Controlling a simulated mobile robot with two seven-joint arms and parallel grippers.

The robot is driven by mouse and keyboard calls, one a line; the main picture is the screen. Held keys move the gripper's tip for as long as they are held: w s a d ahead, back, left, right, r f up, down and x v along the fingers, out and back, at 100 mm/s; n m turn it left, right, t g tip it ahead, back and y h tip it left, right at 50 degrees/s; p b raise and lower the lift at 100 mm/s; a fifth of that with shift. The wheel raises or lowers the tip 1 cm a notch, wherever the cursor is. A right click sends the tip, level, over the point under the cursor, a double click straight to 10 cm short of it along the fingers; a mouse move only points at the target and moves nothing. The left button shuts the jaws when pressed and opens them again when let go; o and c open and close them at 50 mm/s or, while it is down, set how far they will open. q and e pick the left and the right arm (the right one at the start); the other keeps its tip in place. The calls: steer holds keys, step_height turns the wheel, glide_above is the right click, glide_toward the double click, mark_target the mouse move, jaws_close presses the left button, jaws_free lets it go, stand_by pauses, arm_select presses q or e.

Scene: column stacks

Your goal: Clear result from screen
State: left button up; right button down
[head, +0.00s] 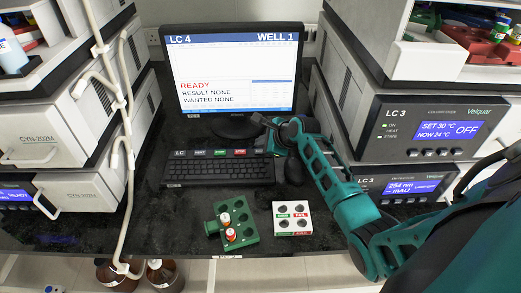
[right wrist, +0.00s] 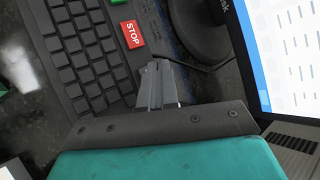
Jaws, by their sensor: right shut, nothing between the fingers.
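The screen (head: 238,70) stands at the back and reads LC 4, WELL 1, READY, RESULT NONE, WANTED NONE. Its edge also shows in the right wrist view (right wrist: 290,50). The black keyboard (head: 215,172) lies in front of it, with labelled keys along its back edge, including a green key (head: 220,151) and a red STOP key (head: 240,151). My right gripper (head: 262,121) is shut and empty, above the keyboard's back right end. In the right wrist view its fingertips (right wrist: 158,72) point near the red STOP key (right wrist: 131,34); contact cannot be told. My left gripper is not in view.
A green rack (head: 243,241) with vials and a white block (head: 292,230) with green and red labels stand in front of the keyboard. A dark mouse (head: 294,172) lies beside it. Instrument stacks (head: 425,125) flank both sides. Pale tubing (head: 117,170) hangs at left.

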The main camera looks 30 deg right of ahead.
steer(key=shift+r, duration=2.5)
